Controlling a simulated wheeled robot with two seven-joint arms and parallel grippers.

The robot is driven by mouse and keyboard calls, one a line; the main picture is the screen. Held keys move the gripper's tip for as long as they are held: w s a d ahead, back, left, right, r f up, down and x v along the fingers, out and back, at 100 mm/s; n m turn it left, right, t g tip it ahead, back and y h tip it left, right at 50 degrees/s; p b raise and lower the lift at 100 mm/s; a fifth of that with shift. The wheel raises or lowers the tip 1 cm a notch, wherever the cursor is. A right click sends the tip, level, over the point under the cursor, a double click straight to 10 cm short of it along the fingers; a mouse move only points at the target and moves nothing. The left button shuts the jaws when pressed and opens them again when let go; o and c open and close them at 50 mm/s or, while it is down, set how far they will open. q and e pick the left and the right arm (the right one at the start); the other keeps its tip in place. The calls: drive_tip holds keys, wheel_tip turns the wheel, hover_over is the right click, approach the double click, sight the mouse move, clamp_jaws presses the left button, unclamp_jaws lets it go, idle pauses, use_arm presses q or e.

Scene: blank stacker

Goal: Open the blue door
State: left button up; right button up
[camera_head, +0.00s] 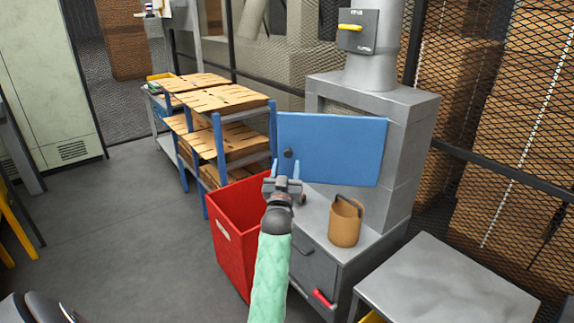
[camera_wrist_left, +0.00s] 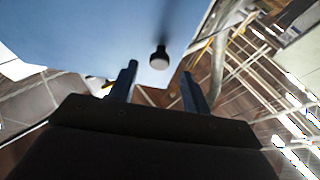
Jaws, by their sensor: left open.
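The blue door (camera_head: 340,150) is on the front of the grey machine (camera_head: 400,165). Its left edge reaches past the machine's left side, and part of a recess shows above its top edge, so it looks at least partly swung out. A dark round knob (camera_head: 288,153) sits near its left edge. My left gripper (camera_head: 284,168) is open just below the knob. In the left wrist view the blue door (camera_wrist_left: 90,35) fills the upper part. The knob (camera_wrist_left: 160,58) is beyond and between the open fingertips (camera_wrist_left: 158,74); no contact shows. My right gripper is not in view.
A red bin (camera_head: 232,215) stands below my left gripper. A brown bucket (camera_head: 345,222) is on the machine's ledge. A grey table (camera_head: 445,285) is at the lower right. Shelves with wooden slats (camera_head: 230,99) stand at the left. The floor (camera_head: 120,235) at left is clear.

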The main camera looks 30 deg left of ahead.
use_arm(q)
drive_tip(key=shift+b+v, duration=0.55)
drive_tip(key=shift+v, duration=1.35)
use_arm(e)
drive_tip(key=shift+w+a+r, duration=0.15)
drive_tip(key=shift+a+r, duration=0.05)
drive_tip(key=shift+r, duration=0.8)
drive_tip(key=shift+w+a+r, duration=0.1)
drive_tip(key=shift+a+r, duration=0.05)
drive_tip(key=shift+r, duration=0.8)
